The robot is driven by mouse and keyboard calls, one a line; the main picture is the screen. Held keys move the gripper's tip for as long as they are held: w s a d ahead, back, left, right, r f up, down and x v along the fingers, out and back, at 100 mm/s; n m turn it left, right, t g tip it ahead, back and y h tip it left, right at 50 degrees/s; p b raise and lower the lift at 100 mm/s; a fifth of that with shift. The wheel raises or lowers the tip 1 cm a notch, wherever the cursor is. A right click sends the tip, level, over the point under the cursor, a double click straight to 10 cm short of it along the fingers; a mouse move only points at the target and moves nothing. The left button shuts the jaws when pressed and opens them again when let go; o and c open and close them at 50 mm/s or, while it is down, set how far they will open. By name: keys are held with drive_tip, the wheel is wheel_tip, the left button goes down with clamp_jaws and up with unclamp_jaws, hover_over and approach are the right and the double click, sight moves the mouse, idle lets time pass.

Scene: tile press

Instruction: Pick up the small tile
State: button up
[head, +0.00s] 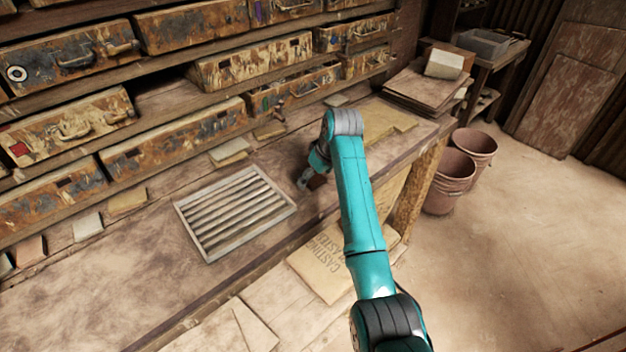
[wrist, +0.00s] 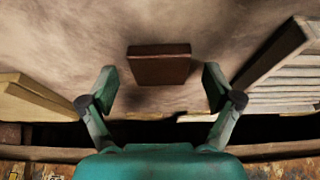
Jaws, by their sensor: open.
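The small tile (wrist: 160,66) is a dark brown square block on the worn bench top. In the wrist view it sits just ahead of my fingertips, roughly centred between them. My gripper (wrist: 159,84) is open, with a finger to each side and nothing held. In the head view my gripper (head: 306,181) is low over the bench, right of the slatted rack. There the tile (head: 316,182) is mostly hidden by my arm, and only a small dark part shows.
The slatted rack (head: 183,214) lies close by on the left. Drawers (head: 175,139) line the back of the bench. Buckets (head: 447,183) stand on the floor at right. A pale slab (wrist: 38,97) shows left in the wrist view.

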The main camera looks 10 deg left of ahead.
drive_tip(key=c, duration=1.3)
drive_tip(key=shift+r, duration=0.15)
